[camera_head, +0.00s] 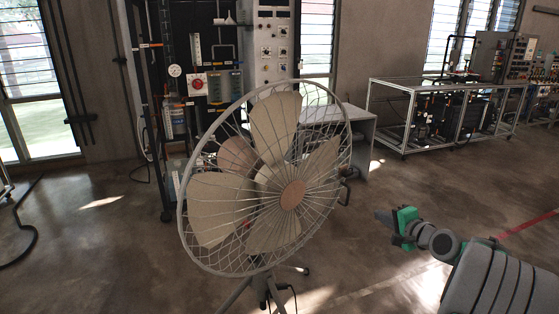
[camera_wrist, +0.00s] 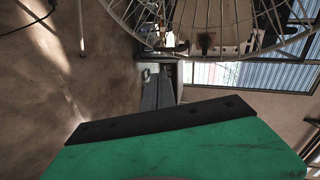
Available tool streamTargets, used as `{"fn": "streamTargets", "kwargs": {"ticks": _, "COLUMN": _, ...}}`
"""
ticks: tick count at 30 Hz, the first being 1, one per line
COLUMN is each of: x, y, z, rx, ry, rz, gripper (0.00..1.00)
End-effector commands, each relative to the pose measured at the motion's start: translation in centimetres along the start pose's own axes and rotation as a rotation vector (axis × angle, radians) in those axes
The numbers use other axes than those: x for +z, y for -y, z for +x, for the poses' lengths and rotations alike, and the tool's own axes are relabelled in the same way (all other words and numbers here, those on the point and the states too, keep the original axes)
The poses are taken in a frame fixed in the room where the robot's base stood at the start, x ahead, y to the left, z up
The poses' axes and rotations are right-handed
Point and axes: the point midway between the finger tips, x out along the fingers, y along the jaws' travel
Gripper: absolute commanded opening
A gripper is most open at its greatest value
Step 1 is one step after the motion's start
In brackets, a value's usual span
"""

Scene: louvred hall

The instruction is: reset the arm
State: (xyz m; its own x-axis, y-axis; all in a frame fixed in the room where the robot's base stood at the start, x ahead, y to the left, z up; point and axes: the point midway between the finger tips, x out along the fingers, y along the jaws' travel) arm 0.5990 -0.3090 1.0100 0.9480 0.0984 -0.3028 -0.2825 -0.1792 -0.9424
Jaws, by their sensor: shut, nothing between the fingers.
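My gripper (camera_head: 381,217) is at the lower right of the head view, at the end of my grey arm with green parts around the wrist. Its dark fingers point left, toward the fan's side, and hold nothing. In the wrist view the fingers (camera_wrist: 158,90) are closed together beyond the green and black gripper body. The gripper is in the air, to the right of the fan and apart from it.
A large pedestal fan (camera_head: 292,195) with a wire cage stands close in front. Behind it are a control panel rack (camera_head: 272,50) and a grey desk (camera_head: 360,140). A metal-framed bench (camera_head: 410,90) stands back right. Open floor (camera_head: 420,185) lies between.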

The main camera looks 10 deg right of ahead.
Motion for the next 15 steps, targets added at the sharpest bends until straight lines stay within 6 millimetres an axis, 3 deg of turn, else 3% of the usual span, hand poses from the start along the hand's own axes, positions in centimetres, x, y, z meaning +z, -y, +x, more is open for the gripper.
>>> {"fn": "streamTargets", "kwargs": {"ticks": 2, "x": 0.9, "y": -4.2, "z": -0.3, "rx": 0.147, "ry": 0.062, "rz": -0.185, "gripper": 0.00}}
{"fn": "streamTargets", "kwargs": {"ticks": 3, "x": 1.6, "y": -7.5, "z": -0.8, "rx": 0.242, "ry": 0.100, "rz": -0.244, "gripper": 0.00}}
{"fn": "streamTargets", "kwargs": {"ticks": 5, "x": 3.1, "y": -12.3, "z": -2.0, "rx": 0.371, "ry": 0.167, "rz": -0.296, "gripper": 0.00}}
{"fn": "streamTargets", "kwargs": {"ticks": 6, "x": 4.2, "y": -15.2, "z": -3.2, "rx": 0.452, "ry": 0.215, "rz": -0.320, "gripper": 0.00}}
{"fn": "streamTargets", "kwargs": {"ticks": 9, "x": 7.1, "y": -20.9, "z": -7.1, "rx": 0.632, "ry": 0.339, "rz": -0.355, "gripper": 0.00}}
{"fn": "streamTargets", "kwargs": {"ticks": 12, "x": 10.1, "y": -24.2, "z": -12.2, "rx": 0.792, "ry": 0.460, "rz": -0.379, "gripper": 0.00}}
{"fn": "streamTargets", "kwargs": {"ticks": 15, "x": 14.1, "y": -24.6, "z": -16.9, "rx": 0.931, "ry": 0.593, "rz": -0.418, "gripper": 0.00}}
